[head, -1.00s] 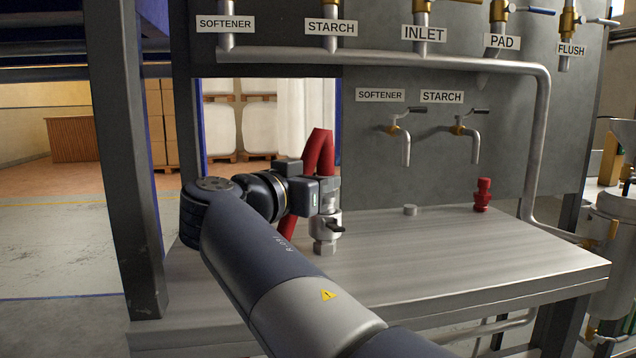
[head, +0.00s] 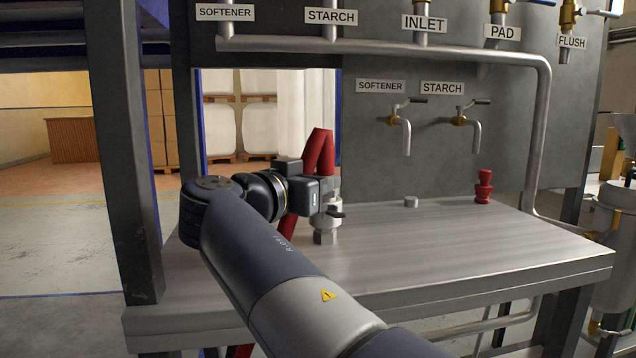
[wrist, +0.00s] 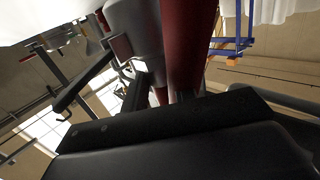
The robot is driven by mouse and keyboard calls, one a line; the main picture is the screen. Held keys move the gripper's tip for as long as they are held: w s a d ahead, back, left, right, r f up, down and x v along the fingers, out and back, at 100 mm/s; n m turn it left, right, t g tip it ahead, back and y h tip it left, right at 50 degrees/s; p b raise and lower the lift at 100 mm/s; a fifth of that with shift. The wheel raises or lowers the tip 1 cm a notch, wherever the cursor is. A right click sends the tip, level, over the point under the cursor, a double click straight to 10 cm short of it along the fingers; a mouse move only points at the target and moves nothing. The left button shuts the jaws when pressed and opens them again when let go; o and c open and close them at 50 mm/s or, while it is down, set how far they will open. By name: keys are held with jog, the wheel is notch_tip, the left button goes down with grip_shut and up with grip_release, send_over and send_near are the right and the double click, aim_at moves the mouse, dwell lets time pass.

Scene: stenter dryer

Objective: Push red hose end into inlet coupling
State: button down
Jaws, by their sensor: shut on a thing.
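My gripper (head: 326,193) is in the middle of the head view, shut on the red hose (head: 320,150) near its end. The hose bends in a loop above the gripper and runs down behind it. Below the gripper, a silver inlet coupling (head: 325,237) with a small dark side lever stands upright on the steel bench. The hose end is right over the coupling, close to or touching its top. The jaws hide the joint, so I cannot tell how far it is in. In the wrist view, the red hose (wrist: 190,45) rises beyond the dark gripper body.
The steel bench (head: 450,250) is clear in front. Two taps hang from the grey panel (head: 370,140) behind. A dark post (head: 125,150) stands to the left of my arm.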

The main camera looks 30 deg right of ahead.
jog(key=shift+f+b, duration=0.3)
jog(key=c, duration=1.1)
grip_release()
jog(key=shift+o, duration=0.2)
jog(key=shift+a, duration=0.1)
jog(key=p+v, duration=0.2)
jog(key=v, duration=0.8)
jog(key=shift+s+a, duration=0.2)
jog(key=shift+a, duration=0.1)
jog(key=shift+d, duration=0.1)
jog(key=b+x, duration=0.2)
jog(key=x, duration=0.8)
jog(key=shift+w+d, duration=0.2)
jog(key=shift+d, duration=0.15)
jog(key=shift+r+p, duration=0.25)
jog(key=shift+p, duration=0.05)
